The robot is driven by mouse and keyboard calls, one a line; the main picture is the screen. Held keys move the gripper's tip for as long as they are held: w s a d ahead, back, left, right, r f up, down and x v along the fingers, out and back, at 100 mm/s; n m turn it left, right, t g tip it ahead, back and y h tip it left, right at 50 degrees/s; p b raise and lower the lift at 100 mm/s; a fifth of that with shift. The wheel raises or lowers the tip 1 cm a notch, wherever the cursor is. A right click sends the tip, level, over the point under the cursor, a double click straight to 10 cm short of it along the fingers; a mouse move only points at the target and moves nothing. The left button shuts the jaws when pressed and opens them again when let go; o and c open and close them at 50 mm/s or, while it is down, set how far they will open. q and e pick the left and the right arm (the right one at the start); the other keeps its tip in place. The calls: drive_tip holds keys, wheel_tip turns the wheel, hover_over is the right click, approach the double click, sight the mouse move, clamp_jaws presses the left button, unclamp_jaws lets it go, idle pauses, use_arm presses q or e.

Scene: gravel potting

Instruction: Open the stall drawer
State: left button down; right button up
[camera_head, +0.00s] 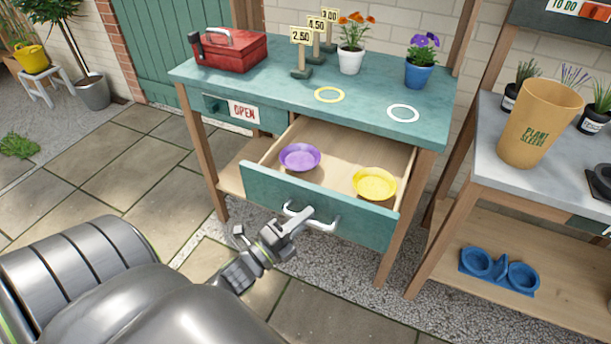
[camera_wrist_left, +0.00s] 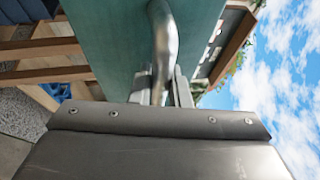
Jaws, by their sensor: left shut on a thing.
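The stall drawer (camera_head: 335,211) is pulled out from under the green tabletop, with its wooden inside showing. A purple saucer (camera_head: 299,157) and a yellow saucer (camera_head: 375,183) lie in it. Its silver bar handle (camera_head: 322,224) is on the green front. My left gripper (camera_head: 294,222) is shut on the left part of the handle. In the left wrist view the handle (camera_wrist_left: 162,45) runs between the fingers (camera_wrist_left: 162,90) in front of the green drawer front (camera_wrist_left: 108,40). My right gripper is not in view.
On the stall's tabletop (camera_head: 270,95) stand a red toolbox (camera_head: 230,50), price signs (camera_head: 302,55), two potted flowers and two rings. To the right, a second table (camera_head: 480,140) holds a tan plant sleeve (camera_head: 540,122); blue holders (camera_head: 500,271) lie on its lower shelf. Paving is clear at left.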

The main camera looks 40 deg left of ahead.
use_arm(q)
drive_tip(key=c, duration=1.4)
unclamp_jaws()
drive_tip(key=shift+o, duration=0.2)
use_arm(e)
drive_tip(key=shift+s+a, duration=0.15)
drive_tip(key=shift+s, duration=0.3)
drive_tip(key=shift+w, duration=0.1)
use_arm(q)
drive_tip(key=b+v, duration=0.2)
drive_tip(key=v, duration=1.5)
drive_tip(key=shift+s, duration=0.25)
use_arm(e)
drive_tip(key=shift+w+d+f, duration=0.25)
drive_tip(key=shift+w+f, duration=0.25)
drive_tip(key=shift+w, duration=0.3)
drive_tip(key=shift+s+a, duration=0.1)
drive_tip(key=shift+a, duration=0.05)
